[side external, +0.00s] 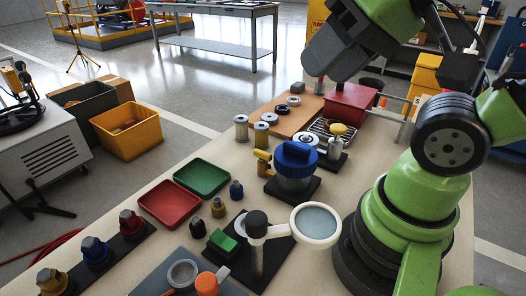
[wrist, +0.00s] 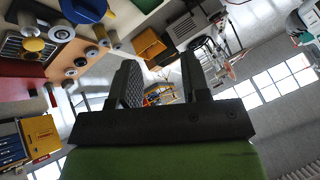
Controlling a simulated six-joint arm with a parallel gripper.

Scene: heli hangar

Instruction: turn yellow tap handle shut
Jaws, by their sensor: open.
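A yellow tap handle (side external: 262,157) sticks out at the left side of a blue-lidded pot (side external: 296,160) on a black base. I cannot tell from these views how far the handle is turned. My gripper (wrist: 160,64) is open and empty, with its two dark fingers apart. In the side external view, the dark end of my arm (side external: 338,48) is high above the back of the table, well clear of the handle; its fingertips are not clear there.
A yellow knob (side external: 338,129) sits by a metal grid behind the pot, near a red box (side external: 350,103). Spools (side external: 261,134), a green tray (side external: 202,177), a red tray (side external: 170,203) and a ringed magnifier (side external: 334,239) stand around. Bare tabletop lies left of the handle.

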